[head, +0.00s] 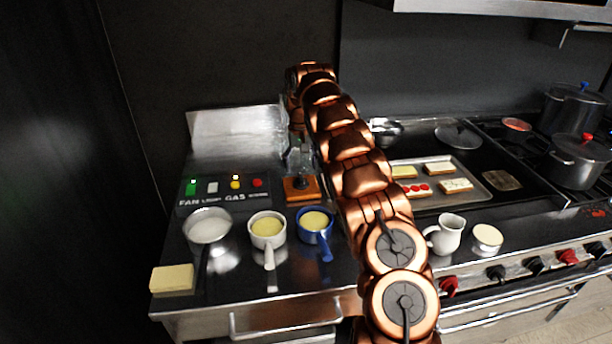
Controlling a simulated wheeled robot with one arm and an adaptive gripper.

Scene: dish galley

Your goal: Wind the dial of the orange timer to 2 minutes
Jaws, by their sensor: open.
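The orange timer (291,194) sits on the steel counter behind the small pans, near the switch panel. A dark dial stands on top of it, partly hidden by my gripper and arm. My gripper (300,172) points down just above the timer, over the dial. It is open, but its fingers are small and dim here. I cannot tell whether they touch the dial or stand around it. The dial's marks and setting are too small to read.
A switch panel (222,188) is left of the timer. In front stand a steel pan (207,226), a white pan (267,242) and a blue pan (326,240). A butter block (172,279) lies front left. A tray (436,200) with toasts and a white jug (450,232) are right.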

